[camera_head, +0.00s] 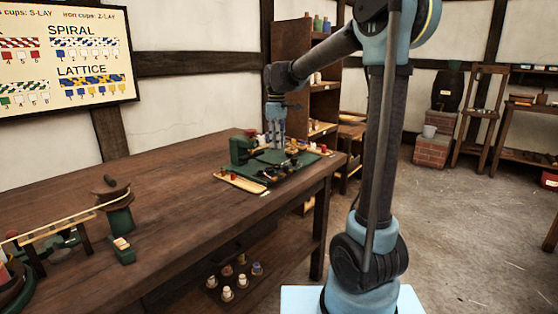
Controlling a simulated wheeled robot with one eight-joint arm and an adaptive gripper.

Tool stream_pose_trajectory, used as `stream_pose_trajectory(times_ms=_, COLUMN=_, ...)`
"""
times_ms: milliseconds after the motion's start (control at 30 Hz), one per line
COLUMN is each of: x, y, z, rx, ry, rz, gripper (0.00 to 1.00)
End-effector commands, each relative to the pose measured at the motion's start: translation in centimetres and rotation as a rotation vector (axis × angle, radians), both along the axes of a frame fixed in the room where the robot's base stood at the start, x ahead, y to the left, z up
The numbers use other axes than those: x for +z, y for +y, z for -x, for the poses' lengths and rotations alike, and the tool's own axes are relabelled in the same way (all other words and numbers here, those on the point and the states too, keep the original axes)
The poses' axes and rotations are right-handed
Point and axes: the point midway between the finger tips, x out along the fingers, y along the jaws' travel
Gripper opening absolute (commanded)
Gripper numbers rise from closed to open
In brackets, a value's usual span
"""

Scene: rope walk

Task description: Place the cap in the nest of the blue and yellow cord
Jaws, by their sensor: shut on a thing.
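Several small pale, red and brass-coloured pieces sit on and around the machine's green base (278,174). I cannot pick out the nest of the blue and yellow cord among them. The wall chart (66,55) shows a blue and yellow cord pattern under the word LATTICE.
A pale wooden tray (240,182) lies along the machine's near side. The workbench (170,213) is mostly bare in its middle. A green-based post (119,215) and a small green block (122,248) stand nearer. Several spools (228,293) sit on the lower shelf.

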Motion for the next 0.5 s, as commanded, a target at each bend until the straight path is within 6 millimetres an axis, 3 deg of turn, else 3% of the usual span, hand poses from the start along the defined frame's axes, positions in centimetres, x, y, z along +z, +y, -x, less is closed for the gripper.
stream_pose_trajectory(times_ms=333, x=-2.8, y=-0.1, z=0.0, rx=-0.001, ry=0.0, rz=0.0, gripper=0.0)
stream_pose_trajectory(times_ms=500, x=-5.1, y=-0.2, z=-0.1, rx=-0.003, ry=0.0, rz=0.0, gripper=0.0)
